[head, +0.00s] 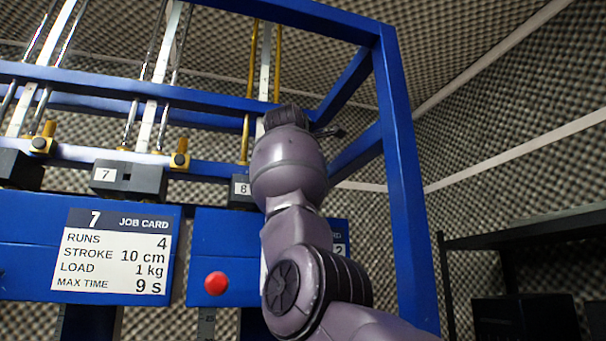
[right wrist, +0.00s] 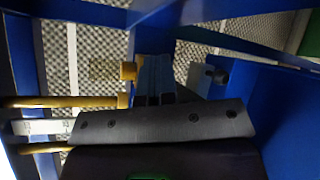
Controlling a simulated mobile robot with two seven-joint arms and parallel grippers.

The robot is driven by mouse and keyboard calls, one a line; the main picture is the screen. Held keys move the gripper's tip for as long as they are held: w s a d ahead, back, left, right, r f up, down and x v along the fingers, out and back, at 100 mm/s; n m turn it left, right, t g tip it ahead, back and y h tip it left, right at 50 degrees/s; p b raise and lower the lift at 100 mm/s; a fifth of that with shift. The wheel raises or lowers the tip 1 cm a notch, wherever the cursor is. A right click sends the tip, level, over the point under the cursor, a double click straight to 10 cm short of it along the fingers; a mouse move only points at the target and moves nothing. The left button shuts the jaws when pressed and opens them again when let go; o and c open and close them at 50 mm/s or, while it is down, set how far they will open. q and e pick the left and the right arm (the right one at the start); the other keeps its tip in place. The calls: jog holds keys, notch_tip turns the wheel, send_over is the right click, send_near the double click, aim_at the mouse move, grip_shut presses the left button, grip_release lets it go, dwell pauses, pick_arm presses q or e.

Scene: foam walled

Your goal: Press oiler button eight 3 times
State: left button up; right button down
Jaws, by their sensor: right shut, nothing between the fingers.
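My right arm (head: 290,175) rises from the lower right in front of station eight and hides much of it, including most of its job card. A small plate (head: 241,188) with a digit that looks like 8 shows just left of the arm. In the right wrist view my right gripper (right wrist: 154,98) is shut and empty, pointing at the rig. A small brass fitting (right wrist: 128,71) shows close to the left of its fingertips; whether they touch cannot be told. In the head view any oiler at station eight is hidden. My left gripper is out of view.
Station seven has a brass fitting (head: 180,160) and a job card (head: 118,252). A red button (head: 215,283) sits left of my arm on the blue panel. A blue frame post (head: 408,190) stands right of the arm. A dark shelf (head: 525,232) stands far right.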

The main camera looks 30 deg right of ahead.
jog(key=shift+s, duration=0.1)
jog(key=shift+s+a+b, duration=0.15)
jog(key=shift+s+b, duration=0.55)
jog(key=shift+b, duration=0.1)
jog(key=s+b, duration=0.2)
jog(key=s+a+b, duration=0.1)
jog(key=s, duration=0.1)
jog(key=shift+s+a+b, duration=0.1)
jog(key=shift+s+b, duration=0.3)
jog(key=shift+f, duration=0.15)
dwell(0.8)
